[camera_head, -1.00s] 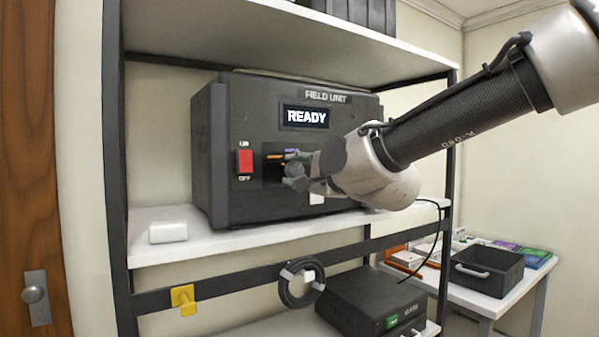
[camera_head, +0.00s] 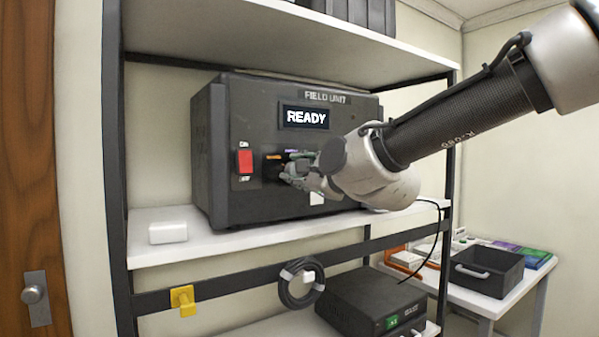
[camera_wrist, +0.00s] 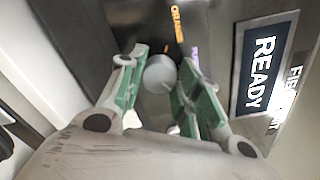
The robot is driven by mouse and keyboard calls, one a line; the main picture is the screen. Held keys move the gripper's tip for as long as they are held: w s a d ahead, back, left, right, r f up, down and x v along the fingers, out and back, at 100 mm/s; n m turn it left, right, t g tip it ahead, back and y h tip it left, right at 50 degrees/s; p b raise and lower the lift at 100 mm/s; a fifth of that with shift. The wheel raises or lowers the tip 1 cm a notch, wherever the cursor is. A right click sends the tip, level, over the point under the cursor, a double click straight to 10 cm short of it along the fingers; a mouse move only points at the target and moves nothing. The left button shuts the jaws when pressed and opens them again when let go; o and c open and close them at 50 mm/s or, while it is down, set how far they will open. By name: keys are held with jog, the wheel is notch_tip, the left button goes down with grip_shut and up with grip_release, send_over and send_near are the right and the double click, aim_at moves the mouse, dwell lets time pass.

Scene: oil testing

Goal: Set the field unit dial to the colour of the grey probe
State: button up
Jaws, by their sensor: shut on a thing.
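The field unit (camera_head: 265,105) is a dark box on the shelf, and its screen (camera_head: 306,117) reads READY. Its dial (camera_wrist: 160,73) shows as a round grey knob in the wrist view, between my green-padded fingers. My gripper (camera_head: 290,172) is at the front panel, shut on the dial. An orange label reading ORANGE (camera_wrist: 177,24) and a partly hidden purple label (camera_wrist: 195,57) show beside the dial. My fingers hide the rest of the dial's surround, and I cannot tell where the dial points. I cannot pick out the grey probe.
A red switch (camera_head: 245,161) is left of the dial. A white block (camera_head: 168,232) lies on the shelf (camera_head: 150,254). A coiled cable (camera_head: 287,290) hangs below, beside a dark box (camera_head: 365,297). A side table at right holds a black bin (camera_head: 487,271) and coloured items.

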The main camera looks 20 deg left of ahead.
jog(key=shift+f, duration=0.15)
jog(key=o, duration=1)
jog(key=shift+o, duration=0.2)
jog(key=v, duration=1.2)
